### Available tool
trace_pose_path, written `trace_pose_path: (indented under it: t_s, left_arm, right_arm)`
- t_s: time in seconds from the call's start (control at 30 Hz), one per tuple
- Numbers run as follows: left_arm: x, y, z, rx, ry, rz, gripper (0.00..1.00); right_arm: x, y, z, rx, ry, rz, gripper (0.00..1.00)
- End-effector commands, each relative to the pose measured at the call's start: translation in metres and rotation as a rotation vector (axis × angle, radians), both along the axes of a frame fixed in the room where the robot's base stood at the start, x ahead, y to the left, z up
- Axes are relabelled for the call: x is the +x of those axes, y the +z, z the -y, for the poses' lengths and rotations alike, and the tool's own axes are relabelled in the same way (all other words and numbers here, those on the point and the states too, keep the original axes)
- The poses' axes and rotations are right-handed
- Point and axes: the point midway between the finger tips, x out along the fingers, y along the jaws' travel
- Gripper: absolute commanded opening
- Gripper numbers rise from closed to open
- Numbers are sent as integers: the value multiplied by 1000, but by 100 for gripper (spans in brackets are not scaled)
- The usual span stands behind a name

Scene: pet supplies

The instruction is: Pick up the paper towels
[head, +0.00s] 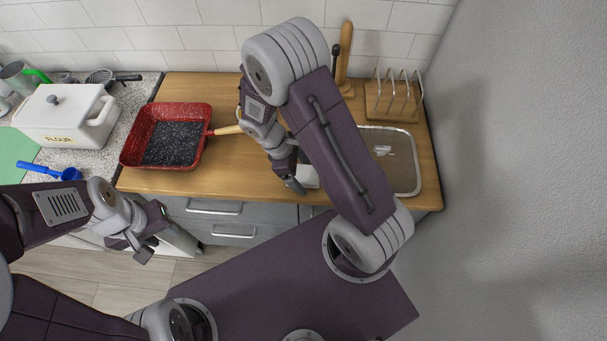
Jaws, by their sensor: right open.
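A white object (308,177), possibly the paper towels, lies near the front edge of the wooden counter, largely hidden by my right arm. I cannot tell its full shape. My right gripper (292,182) is open and reaches down just left of it. Whether they touch is not clear. My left gripper (153,236) is open and empty, in front of the drawers and away from the counter top.
A red speckled pan (128,148) with a wooden handle sits to the left. A metal tray (412,178) lies to the right, below a wooden rack (391,108). A white flour box (62,120) and a blue scoop (68,174) are at the far left.

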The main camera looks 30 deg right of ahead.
Motion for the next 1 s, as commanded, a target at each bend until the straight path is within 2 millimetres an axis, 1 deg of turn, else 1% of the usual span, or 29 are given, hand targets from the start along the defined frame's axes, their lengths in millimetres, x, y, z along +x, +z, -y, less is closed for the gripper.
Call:
trace_pose_path:
  t_s: [0.17,0.2,0.27,0.3,0.4,0.63,0.77,0.87,0.97,1.0]
  left_arm:
    - [0,0,0,0,0,0,36]
    - [0,0,0,0,0,0,36]
    - [0,0,0,0,0,0,36]
    - [0,0,0,0,0,0,36]
    - [0,0,0,0,0,0,36]
    - [0,0,0,0,0,0,36]
    - [0,1,0,0,0,0,36]
    - [0,1,0,0,0,0,36]
    - [0,1,0,0,0,0,36]
    - [0,0,0,0,0,0,36]
  right_arm:
    - [0,0,0,0,0,0,85]
    - [0,0,0,0,0,0,74]
    - [0,0,0,0,0,0,58]
    - [0,0,0,0,0,0,46]
    - [0,0,0,0,0,0,21]
    - [0,1,0,0,0,0,21]
    - [1,9,0,0,1,2,21]
    - [1,23,0,0,-1,4,21]
    - [2,43,0,0,-1,7,21]
    - [-1,50,-2,1,2,6,21]
